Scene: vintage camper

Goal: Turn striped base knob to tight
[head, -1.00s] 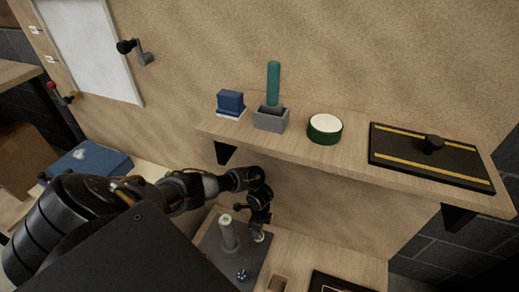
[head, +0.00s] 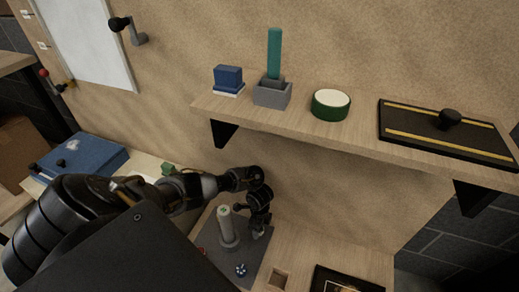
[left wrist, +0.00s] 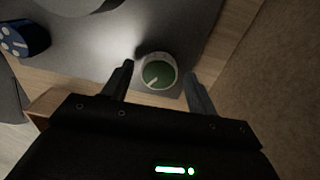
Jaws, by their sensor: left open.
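A round knob with a green face, a pale rim and one white pointer line (left wrist: 159,73) sits on a grey plate in the left wrist view. My left gripper (left wrist: 160,76) is open, with one finger on each side of this knob; contact cannot be told. A blue knob with white marks (left wrist: 24,38) lies at upper left there and also shows in the head view (head: 241,270). In the head view my left gripper (head: 258,230) is low over the right side of the grey plate (head: 213,266) and hides the green-faced knob. I cannot make out a striped base.
A grey post (head: 227,228) stands on the plate just left of my gripper. A wooden shelf (head: 270,124) above carries a green round tin, a grey holder and a black striped board. A blue box (head: 85,156) lies at left.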

